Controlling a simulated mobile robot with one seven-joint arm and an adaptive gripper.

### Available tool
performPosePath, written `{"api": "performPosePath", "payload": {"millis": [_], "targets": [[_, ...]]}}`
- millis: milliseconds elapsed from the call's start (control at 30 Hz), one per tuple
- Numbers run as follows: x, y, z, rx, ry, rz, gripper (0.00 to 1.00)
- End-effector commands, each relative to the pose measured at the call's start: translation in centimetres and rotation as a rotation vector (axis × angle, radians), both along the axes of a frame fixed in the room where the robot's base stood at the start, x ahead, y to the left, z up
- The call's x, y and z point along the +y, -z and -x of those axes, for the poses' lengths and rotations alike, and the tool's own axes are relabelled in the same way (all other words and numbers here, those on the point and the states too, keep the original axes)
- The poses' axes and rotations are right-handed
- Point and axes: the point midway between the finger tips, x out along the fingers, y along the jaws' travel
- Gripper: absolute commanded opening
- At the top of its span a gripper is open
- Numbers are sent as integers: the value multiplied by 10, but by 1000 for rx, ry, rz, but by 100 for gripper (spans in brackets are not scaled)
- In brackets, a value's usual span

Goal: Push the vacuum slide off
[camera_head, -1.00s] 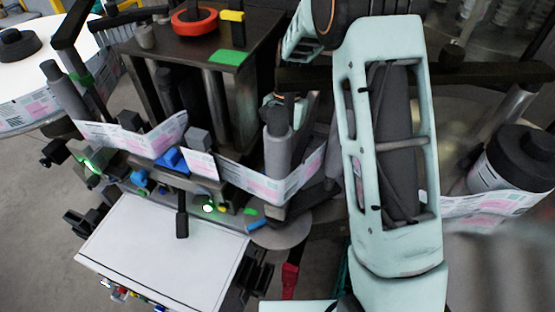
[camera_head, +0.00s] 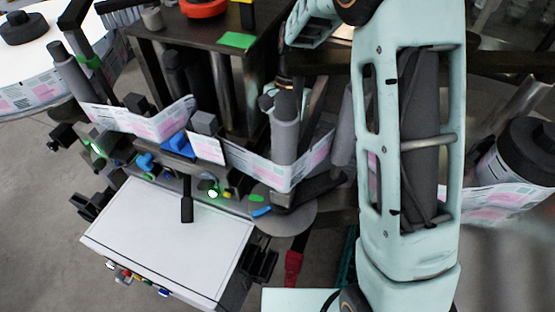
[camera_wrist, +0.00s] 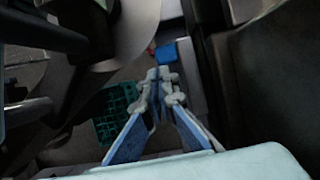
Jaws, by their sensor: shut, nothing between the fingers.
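My gripper (camera_wrist: 160,74) shows in the wrist view with its two fingers together and nothing between them. A small blue block (camera_wrist: 167,53) lies just beyond the fingertips in the wrist view, beside a grey strip; I cannot tell whether they touch. In the head view, a small blue piece (camera_head: 262,211) sits beside a green piece (camera_head: 257,198) at the right end of the labeller's front. I cannot tell for sure which blue part is the vacuum slide, as no marking is readable. My gripper is not visible in the head view.
The label web (camera_head: 255,163) runs across the machine around grey rollers (camera_head: 284,135). A white plate (camera_head: 165,240) lies in front, with a dark lever (camera_head: 187,205) above it. A label reel (camera_head: 510,160) stands at right. A green crate (camera_wrist: 112,115) is below in the wrist view.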

Motion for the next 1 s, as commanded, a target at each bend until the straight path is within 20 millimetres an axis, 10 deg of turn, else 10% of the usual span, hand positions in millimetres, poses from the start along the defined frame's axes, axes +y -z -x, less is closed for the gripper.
{"api": "performPosePath", "payload": {"millis": [433,1000], "targets": [[-12,-81,-35,-14,4,-1,0],[-14,-92,-39,-13,5,0,0]]}}
